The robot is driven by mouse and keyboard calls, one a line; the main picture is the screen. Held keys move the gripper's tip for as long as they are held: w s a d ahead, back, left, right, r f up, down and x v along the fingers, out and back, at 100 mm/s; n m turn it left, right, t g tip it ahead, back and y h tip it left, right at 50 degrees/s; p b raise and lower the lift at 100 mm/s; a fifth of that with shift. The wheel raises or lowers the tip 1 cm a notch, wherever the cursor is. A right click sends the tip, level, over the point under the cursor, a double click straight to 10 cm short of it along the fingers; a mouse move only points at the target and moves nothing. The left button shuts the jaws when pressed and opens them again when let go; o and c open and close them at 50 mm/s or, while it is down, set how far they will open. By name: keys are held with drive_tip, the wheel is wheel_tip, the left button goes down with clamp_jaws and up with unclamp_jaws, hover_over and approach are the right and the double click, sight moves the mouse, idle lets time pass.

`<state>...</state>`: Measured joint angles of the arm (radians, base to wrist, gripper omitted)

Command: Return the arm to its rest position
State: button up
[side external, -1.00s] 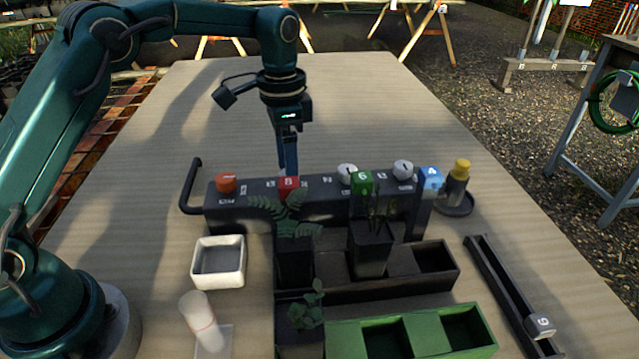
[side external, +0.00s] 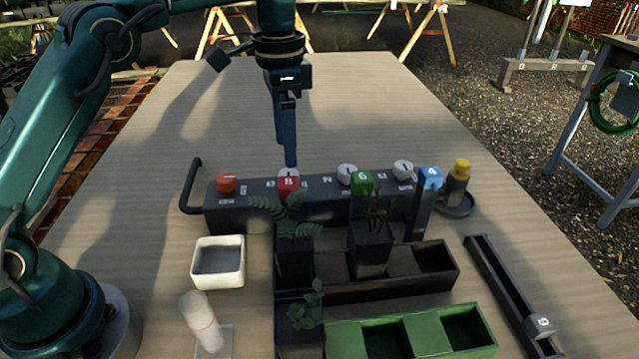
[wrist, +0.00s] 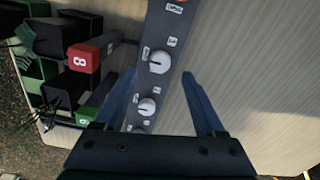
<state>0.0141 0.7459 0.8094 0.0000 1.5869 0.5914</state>
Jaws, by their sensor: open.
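My gripper (side external: 290,163) is above and behind the dark control panel (side external: 325,208), with empty jaws. In the wrist view my gripper (wrist: 162,75) has its two blue fingers spread wide, one on each side of the panel, with white knobs (wrist: 159,62) showing between them. In the side view an orange knob (side external: 227,181) is at the panel's left end, and white knobs (side external: 403,168) are along its top. One white knob (side external: 289,173) shows behind the red block numbered 8 (side external: 289,184), just below the fingertips.
A green block numbered 6 (side external: 362,183), a blue block numbered 4 (side external: 430,178) and a yellow-capped bottle (side external: 459,170) are at the right. Potted plants (side external: 296,255) and a green planter (side external: 340,338) stand in front. The table behind the panel (side external: 350,100) is clear.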

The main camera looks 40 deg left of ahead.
drive_tip(key=s+r+n+t, duration=0.1)
drive_tip(key=s+r+t, duration=0.2)
drive_tip(key=s+r, duration=0.7)
drive_tip(key=s+f+n+t, duration=0.2)
drive_tip(key=s+f+n, duration=0.4)
drive_tip(key=s+f, duration=0.2)
drive_tip(key=shift+s+a+t, duration=0.3)
drive_tip(key=shift+s, duration=0.95)
drive_tip(key=shift+f, duration=0.1)
